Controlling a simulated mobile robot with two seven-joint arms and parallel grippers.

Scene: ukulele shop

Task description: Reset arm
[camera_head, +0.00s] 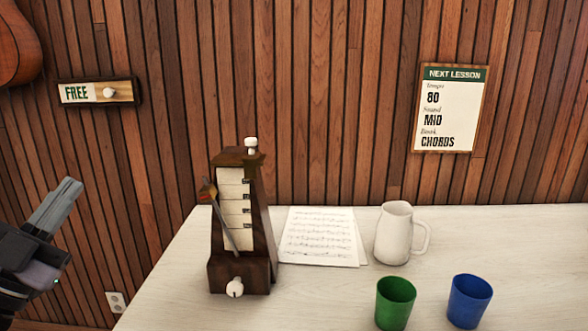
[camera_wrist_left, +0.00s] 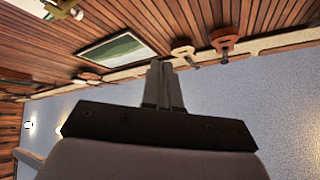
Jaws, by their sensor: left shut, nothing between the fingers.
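My left gripper (camera_head: 68,190) is at the left edge of the head view, raised in front of the wood wall and left of the table. Its fingers are together and empty. In the left wrist view the shut fingers (camera_wrist_left: 162,85) point at the wall, with nothing between them. My right gripper is not in view. A brown wooden metronome (camera_head: 240,225) stands upright on the white table (camera_head: 190,285), its pendulum leaning to the left. My left gripper is apart from it.
Sheet music (camera_head: 318,237), a white pitcher (camera_head: 395,234), a green cup (camera_head: 395,302) and a blue cup (camera_head: 469,300) are on the table. A FREE slider sign (camera_head: 98,93) and a lesson board (camera_head: 449,108) hang on the wall. Instruments (camera_wrist_left: 224,41) hang in the left wrist view.

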